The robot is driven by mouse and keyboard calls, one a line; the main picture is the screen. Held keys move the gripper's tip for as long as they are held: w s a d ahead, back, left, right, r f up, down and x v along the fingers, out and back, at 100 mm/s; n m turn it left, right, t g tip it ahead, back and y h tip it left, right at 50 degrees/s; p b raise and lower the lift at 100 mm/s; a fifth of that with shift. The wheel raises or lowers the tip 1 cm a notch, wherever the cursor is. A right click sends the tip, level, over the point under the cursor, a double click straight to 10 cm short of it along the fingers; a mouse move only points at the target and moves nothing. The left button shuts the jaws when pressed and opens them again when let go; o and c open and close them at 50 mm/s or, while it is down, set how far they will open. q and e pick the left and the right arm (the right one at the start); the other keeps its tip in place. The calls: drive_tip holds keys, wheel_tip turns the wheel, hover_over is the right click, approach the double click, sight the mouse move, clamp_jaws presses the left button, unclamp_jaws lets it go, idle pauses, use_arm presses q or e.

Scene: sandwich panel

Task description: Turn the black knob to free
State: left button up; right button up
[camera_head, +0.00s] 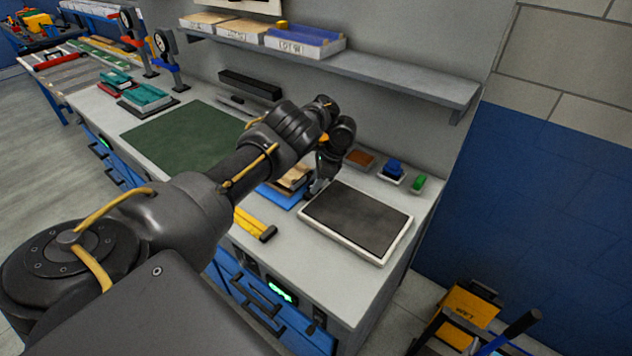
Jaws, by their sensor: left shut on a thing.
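My left arm reaches across the bench from the lower left. My left gripper (314,187) points down at the bench top, between the blue tray and the dark panel. It is shut on a small dark thing at its fingertips, which fits the black knob. The fingers mostly hide it, so its shape and setting cannot be read. The dark rectangular panel (357,216) with a white rim lies just right of the gripper. My right gripper is not in view.
A blue tray (277,196) with tan pieces lies left of the gripper. A shelf (350,62) overhangs the back. A green mat (165,140) lies clear at left.

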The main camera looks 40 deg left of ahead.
use_arm(q)
drive_tip(key=o, duration=1)
drive_tip(key=shift+r, duration=0.1)
drive_tip(key=p+v, duration=0.1)
drive_tip(key=v, duration=0.9)
drive_tip(key=shift+r+p, duration=0.25)
drive_tip(key=shift+p, duration=0.05)
drive_tip(key=shift+d+f, duration=0.1)
